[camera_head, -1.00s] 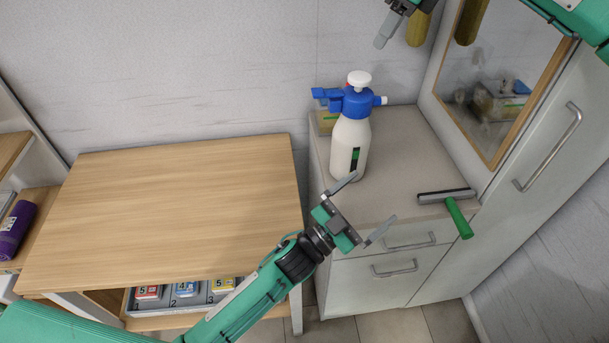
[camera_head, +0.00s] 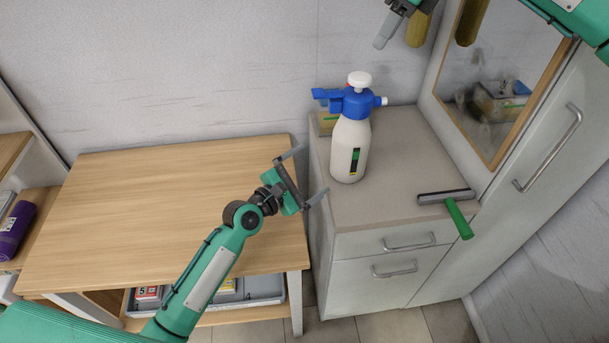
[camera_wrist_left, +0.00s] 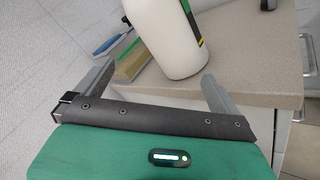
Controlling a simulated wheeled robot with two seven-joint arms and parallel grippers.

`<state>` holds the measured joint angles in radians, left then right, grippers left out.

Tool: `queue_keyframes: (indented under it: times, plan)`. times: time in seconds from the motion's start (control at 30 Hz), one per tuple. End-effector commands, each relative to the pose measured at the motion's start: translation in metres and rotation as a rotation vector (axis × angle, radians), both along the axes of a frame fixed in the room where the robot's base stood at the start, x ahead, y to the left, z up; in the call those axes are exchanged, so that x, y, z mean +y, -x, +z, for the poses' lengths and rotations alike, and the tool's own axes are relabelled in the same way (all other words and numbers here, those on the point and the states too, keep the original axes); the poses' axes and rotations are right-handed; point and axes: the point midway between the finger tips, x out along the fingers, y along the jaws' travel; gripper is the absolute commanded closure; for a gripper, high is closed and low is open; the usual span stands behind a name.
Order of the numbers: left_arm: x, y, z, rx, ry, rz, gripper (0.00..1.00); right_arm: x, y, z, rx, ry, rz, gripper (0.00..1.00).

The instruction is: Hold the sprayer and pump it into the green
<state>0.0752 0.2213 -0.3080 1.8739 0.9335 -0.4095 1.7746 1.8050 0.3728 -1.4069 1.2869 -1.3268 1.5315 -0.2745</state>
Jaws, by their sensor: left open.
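The sprayer (camera_head: 350,150) stands upright on the grey cabinet top. It has a white bottle, a blue head, a white pump knob and a dark strip with green and yellow on its side. My left gripper (camera_head: 308,174) is open and empty, left of the sprayer near the table's right edge, apart from the bottle. In the left wrist view the lower bottle (camera_wrist_left: 170,38) shows beyond the open fingers (camera_wrist_left: 150,90); its head is out of that view. My right gripper (camera_head: 388,28) shows only partly at the top edge; its jaws are unclear.
A squeegee (camera_head: 456,212) with a green handle lies at the cabinet's (camera_head: 400,195) front right edge. A mirror (camera_head: 490,100) is on the right. The wooden table (camera_head: 150,200) is bare. A yellow object (camera_head: 419,28) hangs near my right gripper.

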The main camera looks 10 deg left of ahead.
Motion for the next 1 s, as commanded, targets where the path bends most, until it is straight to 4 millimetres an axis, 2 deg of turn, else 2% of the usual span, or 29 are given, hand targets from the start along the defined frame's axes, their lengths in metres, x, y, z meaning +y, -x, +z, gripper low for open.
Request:
queue_keyframes:
  times: [0.1, 0.3, 0.53, 0.67, 1.0]
  plan:
    - [0.003, 0.004, -0.002, 0.172, 0.215, -0.051, 0.0, 0.0, 0.0, 0.0, 0.0, 0.0, 0.0, 0.64]
    - [0.004, 0.011, 0.0, 0.377, 0.47, -0.117, 0.0, 0.0, 0.0, 0.0, 0.0, 0.0, 0.0, 0.64]
    - [0.0, 0.01, 0.003, 0.45, 0.561, -0.143, 0.0, 0.0, 0.0, 0.0, 0.0, 0.0, 0.0, 0.64]
    - [-0.011, -0.002, 0.003, 0.449, 0.562, -0.144, 0.0, 0.0, 0.0, 0.0, 0.0, 0.0, 0.0, 0.64]
    - [-0.059, -0.05, 0.004, 0.449, 0.56, -0.143, 0.0, 0.0, 0.0, 0.0, 0.0, 0.0, 0.0, 0.64]
